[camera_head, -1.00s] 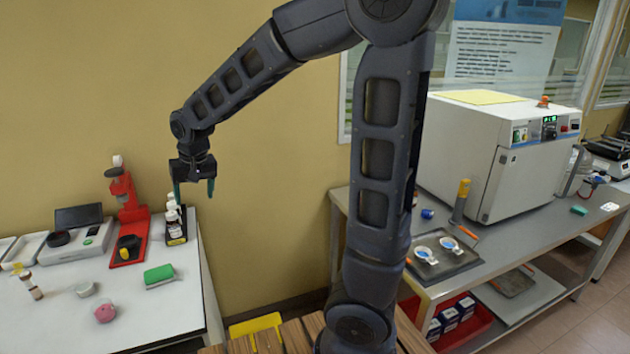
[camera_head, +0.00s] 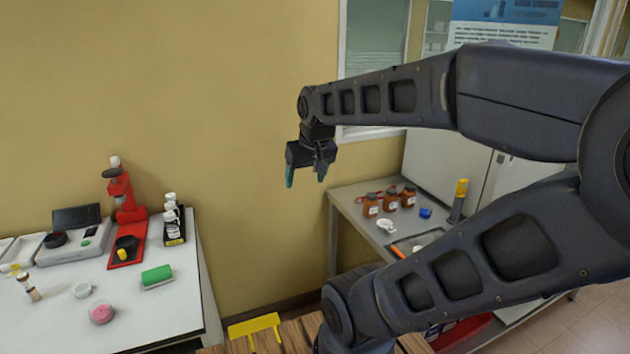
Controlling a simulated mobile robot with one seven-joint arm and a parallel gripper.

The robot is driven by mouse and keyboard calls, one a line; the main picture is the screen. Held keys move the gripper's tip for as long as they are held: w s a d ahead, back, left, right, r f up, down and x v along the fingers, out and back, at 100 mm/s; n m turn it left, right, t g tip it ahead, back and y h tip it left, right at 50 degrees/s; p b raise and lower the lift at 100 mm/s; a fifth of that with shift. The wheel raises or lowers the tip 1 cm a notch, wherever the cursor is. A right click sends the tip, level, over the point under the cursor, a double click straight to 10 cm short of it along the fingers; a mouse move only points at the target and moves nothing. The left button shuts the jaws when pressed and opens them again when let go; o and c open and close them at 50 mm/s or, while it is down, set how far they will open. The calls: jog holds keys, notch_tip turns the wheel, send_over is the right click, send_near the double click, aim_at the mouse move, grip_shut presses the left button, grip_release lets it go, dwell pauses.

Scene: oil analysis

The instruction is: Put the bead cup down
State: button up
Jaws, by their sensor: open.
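My gripper (camera_head: 305,177) hangs fingers down in the air before the tan wall, between the two tables. Its teal-tipped fingers are apart, with nothing between them. No cup is in it. On the white table (camera_head: 170,318) at left, a small round pink-topped container (camera_head: 102,314) sits near a small white round cup (camera_head: 82,290). Which of these is the bead cup, I cannot tell. Both stand on the table well away from my gripper.
The white table also holds a red stand (camera_head: 124,205), a green-topped block (camera_head: 157,275) and a black rack of white bottles (camera_head: 173,222). On the grey bench (camera_head: 345,205) stand several brown bottles (camera_head: 390,200) and a white dish (camera_head: 386,226). My arm hides much of this bench.

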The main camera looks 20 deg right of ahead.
jog(key=shift+s+d+f, duration=0.1)
jog(key=shift+s+d, duration=0.3)
jog(key=shift+s, duration=0.2)
jog(key=shift+s+d+f, duration=0.1)
jog(key=shift+s+d, duration=0.25)
jog(key=shift+s, duration=0.2)
